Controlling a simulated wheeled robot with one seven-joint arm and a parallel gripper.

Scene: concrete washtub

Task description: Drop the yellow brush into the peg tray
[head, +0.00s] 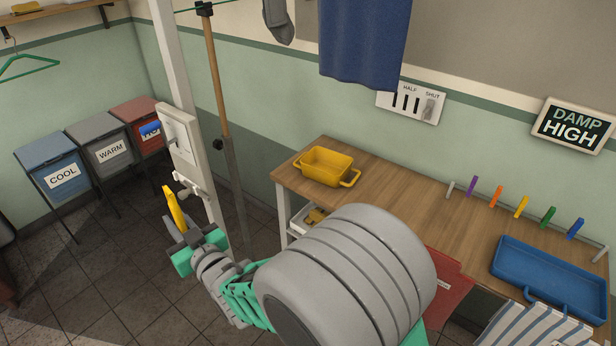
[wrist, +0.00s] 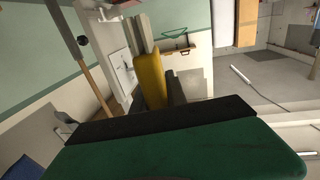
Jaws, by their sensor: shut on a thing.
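The yellow brush (head: 174,208) stands up out of my gripper (head: 180,228), left of the bench in the head view. My gripper is shut on it and holds it in the air, well away from the bench top. The wrist view shows the brush (wrist: 151,80) between the fingers, its lower part hidden by the gripper body. A yellow tray (head: 322,178) with a side handle sits at the bench's left end. A blue tray (head: 552,285) lies at the right, below a rail of coloured pegs (head: 521,207). No label shows which one is the peg tray.
The wooden bench (head: 420,198) is clear between the trays. A white post fixture (head: 180,140) and a wooden pole (head: 215,80) stand close to my gripper. A white bin (head: 300,222) sits under the bench. Blue (head: 55,172), grey and red bins stand at left.

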